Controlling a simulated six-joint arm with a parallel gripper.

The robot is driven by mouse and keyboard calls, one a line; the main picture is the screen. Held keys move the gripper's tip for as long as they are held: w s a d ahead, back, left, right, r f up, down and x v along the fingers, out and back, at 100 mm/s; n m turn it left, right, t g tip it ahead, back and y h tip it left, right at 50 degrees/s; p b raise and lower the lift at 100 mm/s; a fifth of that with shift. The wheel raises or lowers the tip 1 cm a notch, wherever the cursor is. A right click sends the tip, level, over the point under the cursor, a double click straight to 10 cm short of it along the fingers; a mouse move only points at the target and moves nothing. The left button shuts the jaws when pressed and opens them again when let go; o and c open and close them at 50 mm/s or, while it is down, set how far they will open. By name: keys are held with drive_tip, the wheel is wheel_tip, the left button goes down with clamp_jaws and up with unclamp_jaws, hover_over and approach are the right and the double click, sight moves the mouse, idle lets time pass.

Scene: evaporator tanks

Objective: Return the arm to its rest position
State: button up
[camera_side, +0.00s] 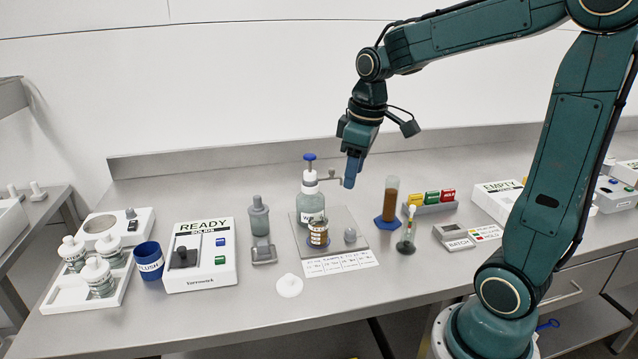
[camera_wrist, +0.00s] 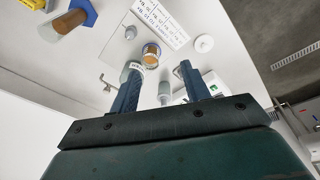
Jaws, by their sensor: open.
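My gripper (camera_side: 352,172) hangs above the bench, close to the pump bottle's spout and above the grey plate. In the wrist view my gripper (camera_wrist: 158,82) has its two fingers apart with nothing held between them. Below it, the amber jar (camera_side: 318,232) with a white label stands upright on the grey plate (camera_side: 350,227). The jar (camera_wrist: 151,53) also shows in the wrist view, beyond the fingertips. The pump bottle (camera_side: 310,200) with a blue top stands behind the jar.
A brown-filled cylinder (camera_side: 390,203) on a blue base stands right of the plate. The READY box (camera_side: 200,256), blue FLUSH cup (camera_side: 149,261) and bottle tray (camera_side: 85,295) are left. A white disc (camera_side: 289,286) lies in front. Open air surrounds the upper arm.

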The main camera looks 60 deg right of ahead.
drive_tip(key=s+a+r+m+t, duration=0.2)
drive_tip(key=s+a+t, duration=0.1)
drive_tip(key=s+a, duration=0.7)
drive_tip(key=s, duration=0.3)
drive_tip(key=shift+r+t, duration=0.2)
drive_tip(key=shift+t, duration=0.1)
